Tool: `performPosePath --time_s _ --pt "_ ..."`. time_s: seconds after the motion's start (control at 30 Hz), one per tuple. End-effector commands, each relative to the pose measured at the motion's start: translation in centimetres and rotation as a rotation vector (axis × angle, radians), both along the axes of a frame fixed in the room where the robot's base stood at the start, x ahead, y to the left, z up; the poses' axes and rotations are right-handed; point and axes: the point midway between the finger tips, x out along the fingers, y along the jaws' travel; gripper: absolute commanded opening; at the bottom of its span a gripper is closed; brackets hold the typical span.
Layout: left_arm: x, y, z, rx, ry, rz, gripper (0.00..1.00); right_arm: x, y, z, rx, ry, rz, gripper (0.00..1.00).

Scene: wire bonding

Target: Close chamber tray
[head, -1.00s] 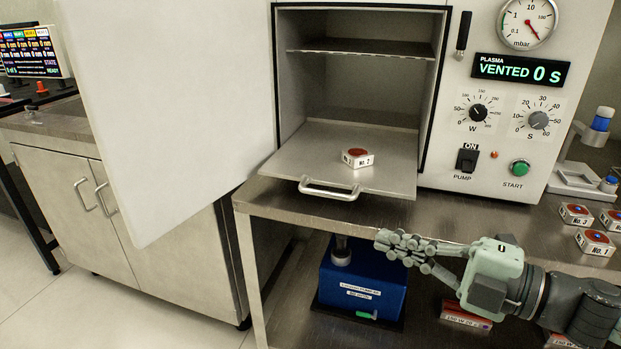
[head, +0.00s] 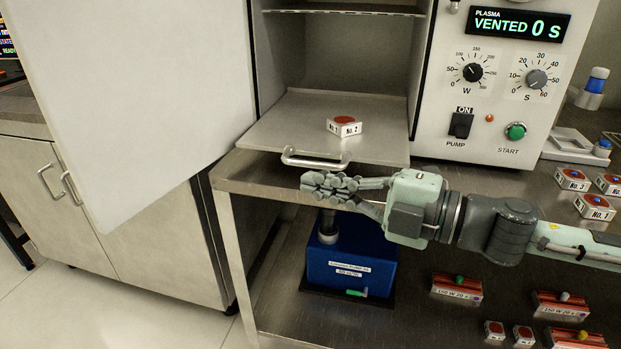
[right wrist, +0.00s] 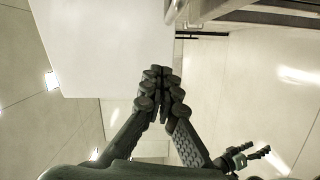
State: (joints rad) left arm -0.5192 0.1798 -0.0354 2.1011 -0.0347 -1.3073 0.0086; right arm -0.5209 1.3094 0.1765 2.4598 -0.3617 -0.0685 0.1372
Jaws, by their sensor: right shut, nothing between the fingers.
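The chamber tray (head: 280,128) is a flat metal plate pulled out of the open chamber (head: 345,60). A bar handle (head: 315,162) runs along its front edge. A white block marked No. 2 with a red top (head: 344,126) sits on the tray. My right gripper (head: 308,183) is shut and empty, just below and in front of the handle, with a small apparent gap. In the right wrist view its fingertips (right wrist: 160,75) are together, and a bit of metal handle (right wrist: 174,12) shows at the top.
The white chamber door (head: 150,90) hangs open at the left. The control panel (head: 490,90) reads VENTED 0 S. Small numbered blocks (head: 594,206) sit on the bench at right.

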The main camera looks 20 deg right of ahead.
Motion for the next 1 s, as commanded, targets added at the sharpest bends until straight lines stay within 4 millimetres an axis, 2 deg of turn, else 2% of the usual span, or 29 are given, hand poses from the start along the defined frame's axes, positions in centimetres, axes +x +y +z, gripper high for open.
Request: performPosePath --time_s 0.07,0.57,0.8,1.0 --pt "0.0 0.0 0.7 0.004 -0.005 0.001 0.63 0.5 0.3 0.0 -0.004 -0.005 -0.001 0.0" --pt "0.0 0.0 -0.6 -0.002 0.005 0.0 0.63 2.2 1.9 0.1 -0.003 -0.005 -0.002 0.0" --pt "-0.1 0.0 -1.2 -0.006 0.006 0.0 0.63 4.9 0.0 -0.7 -0.002 -0.002 -0.005 0.0" --pt "-0.3 0.0 -1.7 -0.007 0.015 0.0 0.63 5.4 -0.4 -1.0 -0.002 0.0 -0.003 0.0"
